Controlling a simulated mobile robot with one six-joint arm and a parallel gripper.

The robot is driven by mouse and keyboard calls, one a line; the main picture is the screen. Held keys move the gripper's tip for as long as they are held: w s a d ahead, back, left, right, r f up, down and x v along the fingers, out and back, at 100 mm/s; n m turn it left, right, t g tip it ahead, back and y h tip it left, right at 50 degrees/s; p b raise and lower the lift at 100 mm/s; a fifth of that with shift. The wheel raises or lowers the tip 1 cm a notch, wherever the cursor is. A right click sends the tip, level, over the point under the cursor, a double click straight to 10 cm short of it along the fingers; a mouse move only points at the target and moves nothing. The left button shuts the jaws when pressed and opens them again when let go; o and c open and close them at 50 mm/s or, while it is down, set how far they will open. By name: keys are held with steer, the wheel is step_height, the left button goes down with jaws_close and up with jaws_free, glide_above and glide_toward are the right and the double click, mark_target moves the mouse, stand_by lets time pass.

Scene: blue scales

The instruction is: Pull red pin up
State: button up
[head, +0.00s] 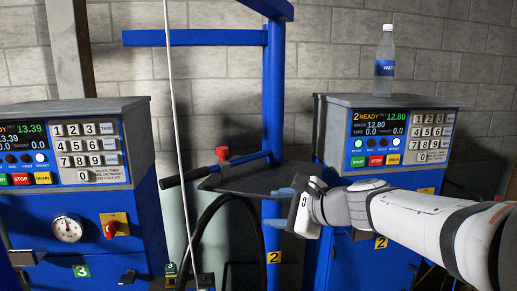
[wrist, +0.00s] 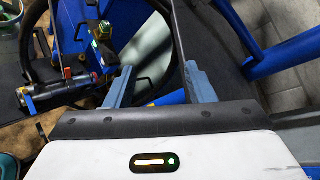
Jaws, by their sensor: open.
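The red pin (head: 222,153) is a short red knob standing upright near the left end of the dark platform (head: 255,182), beside a black bar handle (head: 185,178). My gripper (head: 272,208) is to the right of the pin and lower in the picture, near the platform's right side. In the wrist view its two blue-grey fingers (wrist: 158,84) are spread apart with nothing held between them. I cannot surely pick out the pin in the wrist view.
A blue post (head: 274,100) rises behind the platform, and a thin pale rod (head: 170,90) hangs at its left. Blue scale cabinets stand left (head: 85,215) and right (head: 345,240). A water bottle (head: 385,52) stands on the right one. A black hose (head: 200,225) curves below.

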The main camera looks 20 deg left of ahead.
mark_target(226, 151)
steer(key=w+a+r+m+y, duration=0.1)
steer(key=w+a+r+m, duration=0.1)
steer(key=a+m, duration=0.1)
steer(key=w+a+r+m+t+y, duration=0.1)
steer(key=w+a+r+m, duration=0.1)
steer(key=a, duration=0.3)
steer(key=w+a+r+m+t+y+p, duration=0.1)
steer(key=w+a+r+m+y, duration=0.1)
steer(key=a+r+m, duration=0.2)
steer(key=shift+w+a+r+m, duration=0.25)
steer(key=shift+a+m, duration=0.05)
steer(key=shift+m, duration=0.2)
steer(key=p+x, duration=0.2)
steer(key=x, duration=0.5)
steer(key=shift+w+a, duration=0.1)
steer(key=shift+w, duration=0.1)
steer(key=shift+c, duration=0.4)
jaws_close()
steer(key=shift+t, duration=0.4)
